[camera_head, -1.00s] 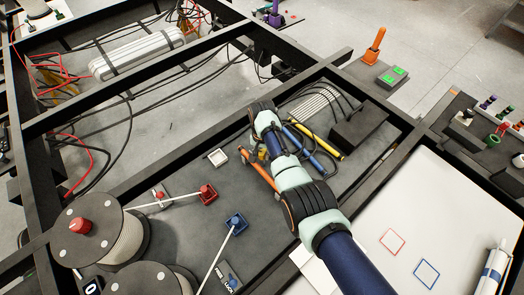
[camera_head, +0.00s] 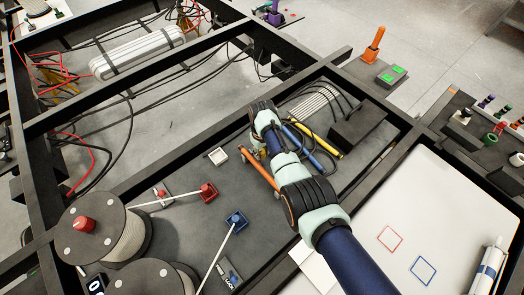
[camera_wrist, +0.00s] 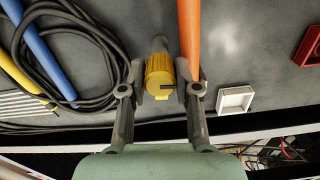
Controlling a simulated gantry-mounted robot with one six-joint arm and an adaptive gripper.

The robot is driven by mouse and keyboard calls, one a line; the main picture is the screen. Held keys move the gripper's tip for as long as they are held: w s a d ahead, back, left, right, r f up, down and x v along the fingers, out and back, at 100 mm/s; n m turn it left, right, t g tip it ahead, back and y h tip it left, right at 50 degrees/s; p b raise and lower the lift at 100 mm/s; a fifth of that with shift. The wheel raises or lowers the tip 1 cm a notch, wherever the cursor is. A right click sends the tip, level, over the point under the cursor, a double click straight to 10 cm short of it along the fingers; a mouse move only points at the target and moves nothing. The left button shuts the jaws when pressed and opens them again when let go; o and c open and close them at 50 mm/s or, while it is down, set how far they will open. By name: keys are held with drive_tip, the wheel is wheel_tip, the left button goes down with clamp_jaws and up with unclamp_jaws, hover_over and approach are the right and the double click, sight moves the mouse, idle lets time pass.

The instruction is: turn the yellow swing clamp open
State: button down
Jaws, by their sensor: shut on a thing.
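The yellow swing clamp (camera_wrist: 159,76) is in the middle of the wrist view, a yellow knob-like body with a slot and a metal stem above it. My gripper (camera_wrist: 160,85) has one finger on each side of it and is shut on it. An orange bar (camera_wrist: 189,35) runs just right of the clamp, close to the right finger. In the head view the orange bar (camera_head: 260,169) shows beside my wrist, and my arm hides most of the clamp and the gripper.
A white square frame (camera_wrist: 235,99) is on the right. Dark chassis beams (camera_head: 130,80) surround the area.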

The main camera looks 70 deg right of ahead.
sight(262, 151)
drive_tip(key=shift+n, duration=0.6)
drive_tip(key=c, duration=0.8)
unclamp_jaws()
drive_tip(key=shift+c, duration=0.2)
wheel_tip(262, 151, up, 12)
